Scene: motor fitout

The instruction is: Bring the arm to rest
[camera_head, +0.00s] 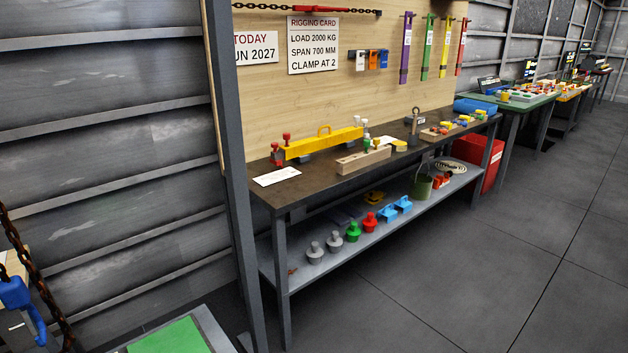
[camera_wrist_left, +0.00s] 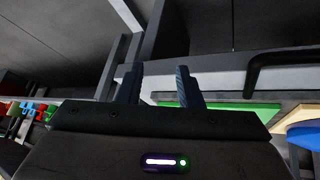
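My left gripper (camera_wrist_left: 158,84) shows in the left wrist view with its two dark fingers apart and nothing between them. Behind the fingers are a pale frame edge and a green surface (camera_wrist_left: 230,106). Neither of my grippers shows in the head view. My right gripper is in neither view.
A dark workbench (camera_head: 325,182) with a yellow lifting beam (camera_head: 320,143) stands along the wooden board. Its lower shelf (camera_head: 312,262) holds several weights. A steel post (camera_head: 232,180) rises at the near end. A rusty chain (camera_head: 38,275) and blue item (camera_head: 20,297) are at lower left. Floor at right is clear.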

